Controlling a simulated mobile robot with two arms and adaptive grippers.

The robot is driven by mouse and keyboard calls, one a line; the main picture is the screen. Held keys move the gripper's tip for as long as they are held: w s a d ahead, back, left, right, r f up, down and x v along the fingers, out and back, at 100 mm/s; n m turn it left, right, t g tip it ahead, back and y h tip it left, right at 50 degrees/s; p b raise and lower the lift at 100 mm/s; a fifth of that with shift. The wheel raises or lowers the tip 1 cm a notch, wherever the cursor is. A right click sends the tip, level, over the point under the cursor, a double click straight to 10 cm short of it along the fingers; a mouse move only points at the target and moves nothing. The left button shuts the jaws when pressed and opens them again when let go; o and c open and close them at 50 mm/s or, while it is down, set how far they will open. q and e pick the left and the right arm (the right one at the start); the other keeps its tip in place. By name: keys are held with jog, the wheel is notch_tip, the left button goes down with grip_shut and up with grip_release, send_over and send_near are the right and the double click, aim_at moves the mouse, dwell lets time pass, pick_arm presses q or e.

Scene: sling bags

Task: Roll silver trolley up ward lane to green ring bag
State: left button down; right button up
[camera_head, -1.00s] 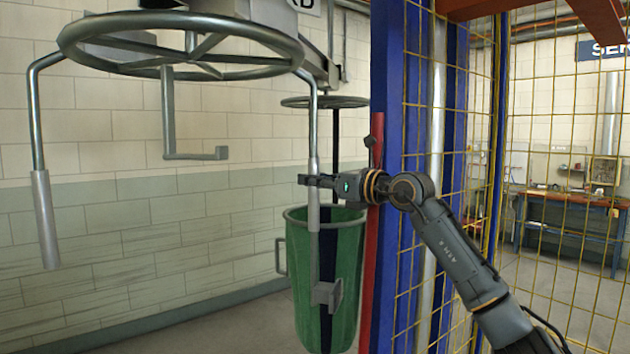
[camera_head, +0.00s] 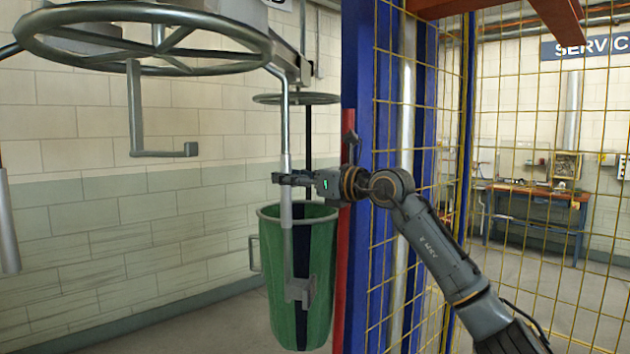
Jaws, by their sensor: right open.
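The silver trolley hangs at the upper left, with a spoked ring (camera_head: 60,57) and bent rods hanging from it. Its right rod ends in a light grey grip (camera_head: 286,207). My right gripper (camera_head: 283,180) is open and crosses the picture at this grip; I cannot tell whether the fingers are around it or just in front of it. The green bag (camera_head: 272,270) hangs behind, under a smaller grey ring (camera_head: 296,99), partly covered by the grip and a grey bracket. My left gripper is out of view.
A blue post (camera_head: 359,60) with a red edge and a yellow mesh fence (camera_head: 500,230) stand close on the right, behind my right arm. A workbench (camera_head: 540,195) is beyond the fence. A tiled wall (camera_head: 60,250) closes the left side.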

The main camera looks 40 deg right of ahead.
jog(key=v, duration=1)
jog(key=shift+s, duration=0.1)
